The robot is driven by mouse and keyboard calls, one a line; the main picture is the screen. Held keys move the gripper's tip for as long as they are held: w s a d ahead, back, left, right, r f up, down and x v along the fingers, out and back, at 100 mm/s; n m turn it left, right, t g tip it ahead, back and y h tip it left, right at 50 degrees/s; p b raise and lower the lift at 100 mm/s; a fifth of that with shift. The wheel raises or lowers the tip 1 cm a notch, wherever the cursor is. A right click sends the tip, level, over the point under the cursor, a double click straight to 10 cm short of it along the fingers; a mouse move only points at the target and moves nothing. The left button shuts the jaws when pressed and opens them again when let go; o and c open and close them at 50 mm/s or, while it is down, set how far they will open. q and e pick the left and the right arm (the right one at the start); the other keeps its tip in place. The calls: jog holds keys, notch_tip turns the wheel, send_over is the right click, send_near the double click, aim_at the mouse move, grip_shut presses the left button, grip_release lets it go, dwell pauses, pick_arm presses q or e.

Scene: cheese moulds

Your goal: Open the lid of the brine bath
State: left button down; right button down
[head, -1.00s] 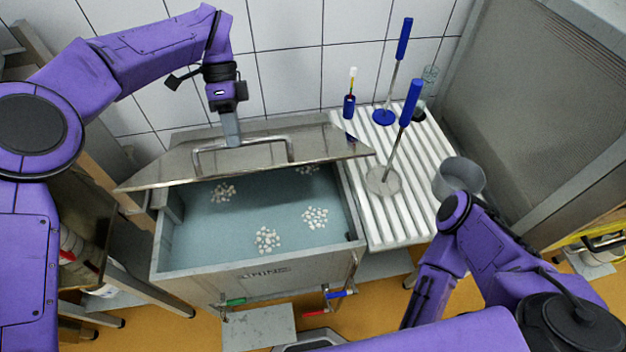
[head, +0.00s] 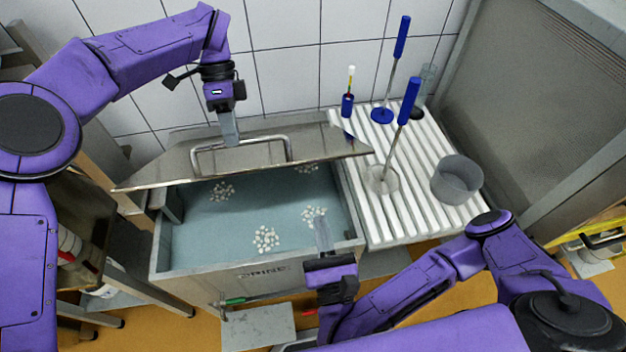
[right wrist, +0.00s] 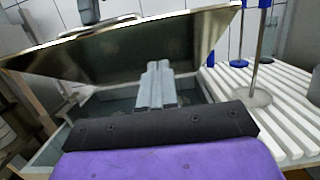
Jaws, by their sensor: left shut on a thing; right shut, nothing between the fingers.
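The brine bath (head: 163,262) is a grey metal tank of blue-green brine with white clusters in it. Its metal lid (head: 315,146) is raised at the front and tilted up towards the wall, with the brine showing beneath. My left gripper (head: 230,140) is shut on the lid's bar handle (head: 200,160). My right gripper (head: 321,228) is shut and empty, in front of the lid and over the bath's front right part. In the right wrist view the right fingers (right wrist: 157,85) are together, with the lid's underside (right wrist: 120,60) beyond them.
A white ribbed drainboard (head: 360,205) stands right of the bath, holding blue-handled tools (head: 408,100), a small blue bottle (head: 347,105) and a grey pot (head: 456,180). A tiled wall is behind. A wooden frame stands at left.

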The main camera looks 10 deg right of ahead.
pick_arm(q)
jog(key=shift+w+a+f, duration=0.15)
pick_arm(e)
send_near(309, 163)
jog(key=w+f, duration=0.3)
jog(key=w+r, duration=0.2)
jog(key=shift+w+d+r, duration=0.1)
jog(key=shift+w+r, duration=0.1)
jog(key=shift+r, duration=0.2)
jog(key=shift+w+r, duration=0.2)
jog(key=shift+r, duration=0.1)
pick_arm(q)
jog(key=shift+f, duration=0.15)
pick_arm(e)
jog(key=w+r, duration=0.2)
jog(key=r, duration=0.1)
jog(key=shift+d, duration=0.1)
pick_arm(q)
jog(key=c, duration=1.3)
grip_release()
jog(key=shift+o, duration=1)
pick_arm(e)
jog(key=shift+w+f, duration=0.1)
jog(key=shift+f, duration=0.15)
